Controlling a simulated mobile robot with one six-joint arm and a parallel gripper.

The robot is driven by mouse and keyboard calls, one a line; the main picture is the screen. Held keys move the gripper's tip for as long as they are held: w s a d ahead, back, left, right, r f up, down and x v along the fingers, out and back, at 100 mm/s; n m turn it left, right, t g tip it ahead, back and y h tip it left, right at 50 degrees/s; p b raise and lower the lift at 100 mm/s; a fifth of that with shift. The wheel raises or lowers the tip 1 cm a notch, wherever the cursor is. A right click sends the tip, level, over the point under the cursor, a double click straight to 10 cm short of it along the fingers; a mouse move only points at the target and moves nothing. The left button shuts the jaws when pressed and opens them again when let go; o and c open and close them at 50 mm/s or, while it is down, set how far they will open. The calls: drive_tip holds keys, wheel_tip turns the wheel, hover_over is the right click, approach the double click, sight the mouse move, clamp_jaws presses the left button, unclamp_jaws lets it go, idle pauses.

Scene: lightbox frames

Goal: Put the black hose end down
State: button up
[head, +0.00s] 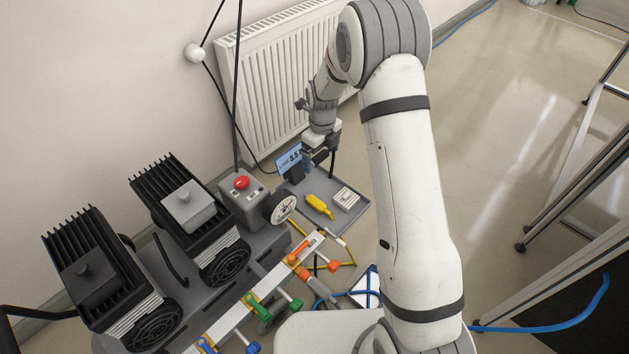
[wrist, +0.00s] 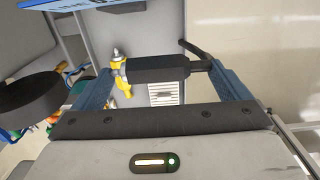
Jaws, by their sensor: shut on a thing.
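My gripper (head: 321,150) is above the back part of the grey tray (head: 352,222), beside the blue sign. It is shut on the black hose end (wrist: 160,69), which lies across between the two fingers in the wrist view. In the head view a short dark piece shows below the gripper, but the arm hides much of it. In the wrist view the tray lies below the hose end. A yellow fitting (head: 319,206) lies on the tray; it also shows in the wrist view (wrist: 122,77), partly overlapped by the hose end.
A pale, lined block (head: 346,198) lies on the tray, right of the yellow fitting. The blue sign (head: 289,160) stands at the tray's back left. Left are a box with a red button (head: 241,182), a gauge (head: 283,207) and finned units. A radiator (head: 270,75) stands behind.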

wheel_tip(320, 180, down, 9)
drive_tip(key=shift+r+b, duration=0.1)
drive_tip(key=shift+b, duration=0.9)
drive_tip(key=shift+f, duration=0.2)
drive_tip(key=o, duration=0.7)
drive_tip(key=shift+r, duration=0.1)
